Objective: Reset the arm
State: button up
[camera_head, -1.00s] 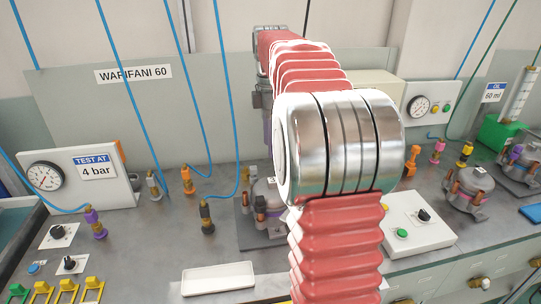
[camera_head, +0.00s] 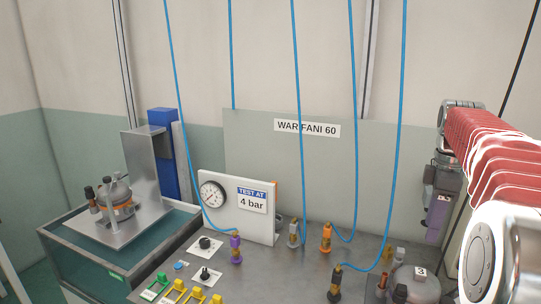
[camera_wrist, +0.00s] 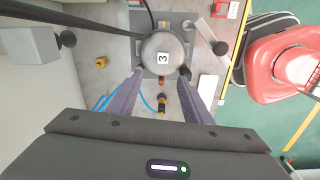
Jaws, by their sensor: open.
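My arm reaches in from the right edge of the head view, with red ribbed sleeves and a silver joint. My gripper (camera_head: 437,212) points down over the bench there, above a grey compressor labelled 3 (camera_head: 418,284). In the wrist view my gripper's two purple fingers (camera_wrist: 160,80) are spread apart and hold nothing. The compressor labelled 3 (camera_wrist: 163,53) shows there below them, its round top standing upright on a grey plate. The gap in height between fingertips and compressor is hard to judge.
A gauge panel marked 4 bar (camera_head: 240,208) stands on the bench. Hose fittings on blue hoses stand near it, including an orange one (camera_head: 326,238) and a black one (camera_head: 336,284). A water tank (camera_head: 100,262) with another compressor (camera_head: 115,190) above it is at left.

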jog(key=s+a+f+m+t, duration=0.1)
jog(key=s+a+f+m, duration=0.3)
jog(key=a+f+m, duration=0.45)
jog(key=s+a+m+t, duration=0.3)
jog(key=s+a+t, duration=0.1)
jog(key=s+a, duration=1.3)
jog(key=shift+a+f, duration=0.35)
jog(key=shift+a, duration=0.1)
jog(key=shift+s, duration=0.1)
